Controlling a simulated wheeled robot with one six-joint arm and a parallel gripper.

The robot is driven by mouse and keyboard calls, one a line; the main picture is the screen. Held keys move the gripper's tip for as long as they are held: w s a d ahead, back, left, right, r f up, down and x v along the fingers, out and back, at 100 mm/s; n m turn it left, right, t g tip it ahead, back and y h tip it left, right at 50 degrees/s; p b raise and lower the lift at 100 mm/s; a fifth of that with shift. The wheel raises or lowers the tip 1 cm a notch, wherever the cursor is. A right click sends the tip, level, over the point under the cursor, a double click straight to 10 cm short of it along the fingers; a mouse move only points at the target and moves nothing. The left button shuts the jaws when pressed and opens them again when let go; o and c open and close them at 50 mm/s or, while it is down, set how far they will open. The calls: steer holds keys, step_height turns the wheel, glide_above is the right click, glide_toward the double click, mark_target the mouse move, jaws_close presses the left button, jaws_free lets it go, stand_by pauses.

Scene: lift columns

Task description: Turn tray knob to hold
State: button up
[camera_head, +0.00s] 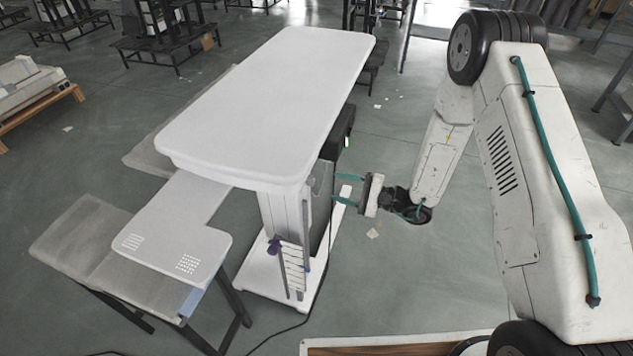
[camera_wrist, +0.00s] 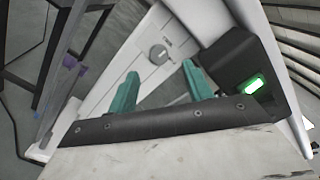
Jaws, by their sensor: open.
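The tray knob (camera_wrist: 158,53) is a small round grey knob on the white face of the lift column (camera_wrist: 120,75), with small markings beside it that I cannot read. In the head view the white column (camera_head: 284,215) stands under a large white tabletop (camera_head: 270,95), and the knob is hidden there. My gripper (camera_head: 340,188) is beside the column's right side. In the wrist view my gripper (camera_wrist: 160,68) has its two teal fingers spread wide and empty. The knob appears beyond and between the fingertips, apart from both.
A black box (camera_wrist: 235,65) with a lit green display is close to the right finger. A lower white tray (camera_head: 190,240) extends left over a grey bench (camera_head: 75,240). A dark cable (camera_head: 290,328) runs along the floor. Floor right of the column is mostly clear.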

mark_target(314, 181)
steer(key=x, duration=0.7)
steer(key=shift+w+a+f, duration=0.2)
steer(key=shift+a+f, duration=0.05)
steer(key=shift+a, duration=0.05)
steer(key=c, duration=1)
